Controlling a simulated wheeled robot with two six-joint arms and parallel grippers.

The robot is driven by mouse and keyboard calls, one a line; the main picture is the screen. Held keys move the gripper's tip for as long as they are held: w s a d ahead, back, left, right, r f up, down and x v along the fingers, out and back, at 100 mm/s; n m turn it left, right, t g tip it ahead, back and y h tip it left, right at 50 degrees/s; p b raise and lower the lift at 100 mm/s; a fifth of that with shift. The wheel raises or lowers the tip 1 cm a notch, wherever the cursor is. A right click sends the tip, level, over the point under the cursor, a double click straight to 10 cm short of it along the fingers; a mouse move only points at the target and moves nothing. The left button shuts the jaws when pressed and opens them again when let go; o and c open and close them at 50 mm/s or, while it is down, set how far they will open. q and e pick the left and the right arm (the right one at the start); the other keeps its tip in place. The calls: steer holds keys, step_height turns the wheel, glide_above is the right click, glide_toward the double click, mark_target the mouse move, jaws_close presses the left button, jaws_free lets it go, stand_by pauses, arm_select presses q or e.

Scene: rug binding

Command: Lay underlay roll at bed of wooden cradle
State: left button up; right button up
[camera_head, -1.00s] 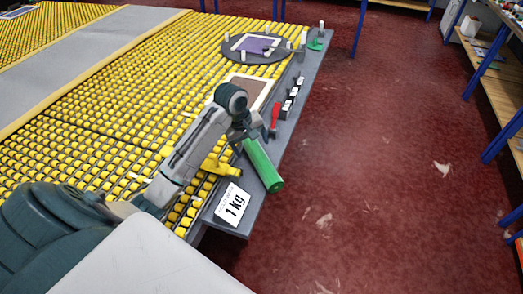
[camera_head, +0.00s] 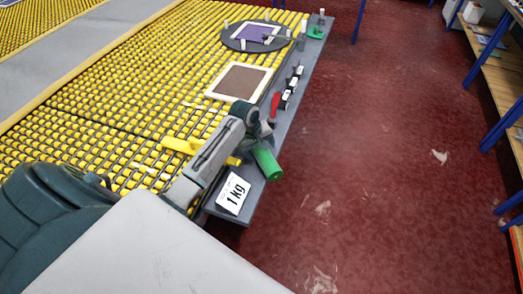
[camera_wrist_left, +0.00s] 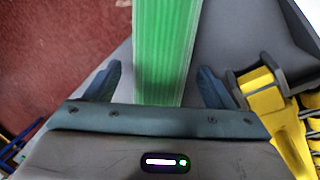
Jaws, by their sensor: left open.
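The green roll (camera_head: 266,163), which I take for the underlay roll, lies on the grey strip (camera_head: 283,127) at the table's edge, its near end showing. In the left wrist view the roll (camera_wrist_left: 167,50) runs between the two fingers of my left gripper (camera_wrist_left: 158,85). The fingers are open, with a gap on each side of the roll. In the head view my left gripper (camera_head: 259,139) is over the roll's far part and hides it. I cannot make out a wooden cradle for certain. My right gripper is out of view.
A yellow bracket-like piece (camera_head: 180,146) lies left of the roll, close beside the gripper in the wrist view (camera_wrist_left: 264,98). Beyond are a red tool (camera_head: 275,106), small dark blocks, a framed brown panel (camera_head: 240,82) and a round grey plate (camera_head: 238,42).

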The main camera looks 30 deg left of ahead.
arm_select(q)
steer(key=c, duration=1.2)
